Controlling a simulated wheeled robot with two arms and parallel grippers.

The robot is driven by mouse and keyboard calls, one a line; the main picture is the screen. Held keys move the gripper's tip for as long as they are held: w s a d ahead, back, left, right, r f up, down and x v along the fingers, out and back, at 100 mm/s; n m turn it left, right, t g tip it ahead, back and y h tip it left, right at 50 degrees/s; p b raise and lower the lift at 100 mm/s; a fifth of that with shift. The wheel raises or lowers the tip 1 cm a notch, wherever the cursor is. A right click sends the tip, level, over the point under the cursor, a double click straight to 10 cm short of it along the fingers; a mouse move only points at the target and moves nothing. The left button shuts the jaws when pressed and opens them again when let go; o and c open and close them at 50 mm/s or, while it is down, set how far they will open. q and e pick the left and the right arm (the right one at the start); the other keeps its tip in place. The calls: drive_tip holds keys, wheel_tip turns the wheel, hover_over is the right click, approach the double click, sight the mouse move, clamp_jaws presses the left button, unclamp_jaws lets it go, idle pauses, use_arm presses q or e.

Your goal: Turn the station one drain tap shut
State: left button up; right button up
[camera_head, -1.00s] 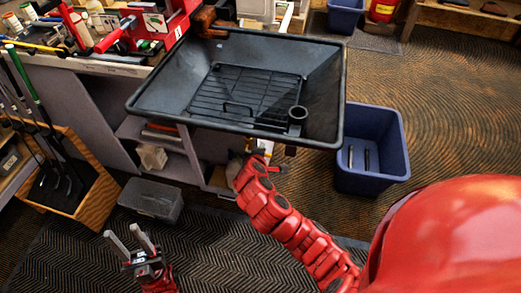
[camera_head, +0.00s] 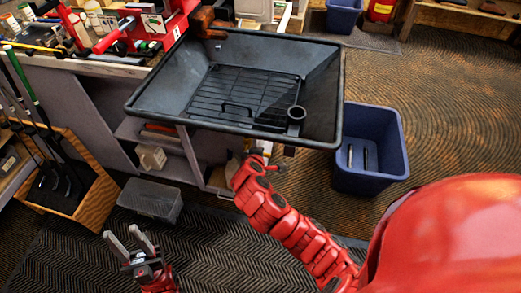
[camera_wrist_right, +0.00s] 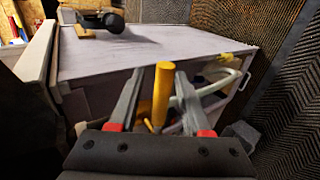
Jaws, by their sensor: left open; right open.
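A yellow lever (camera_wrist_right: 163,95), which looks like the drain tap handle, stands upright between the fingers of my right gripper (camera_wrist_right: 158,88) in the right wrist view. The fingers are open on either side of it; I cannot tell whether either touches it. The tap body is hidden. In the head view, my right arm reaches under the front edge of the black tray (camera_head: 168,122), and its gripper is mostly hidden there. My left gripper (camera_head: 129,243) is open and empty, low at the left above the dark ribbed mat.
A grey lidded box (camera_head: 151,200) and a wooden club rack (camera_head: 97,205) are at the left. In the wrist view, a pale curved pipe (camera_wrist_right: 222,84) lies behind and right of the lever.

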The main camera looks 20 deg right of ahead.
drive_tip(key=p+v, duration=0.5)
drive_tip(key=v, duration=1.2)
drive_tip(key=shift+s, duration=0.15)
drive_tip(key=shift+a, duration=0.15)
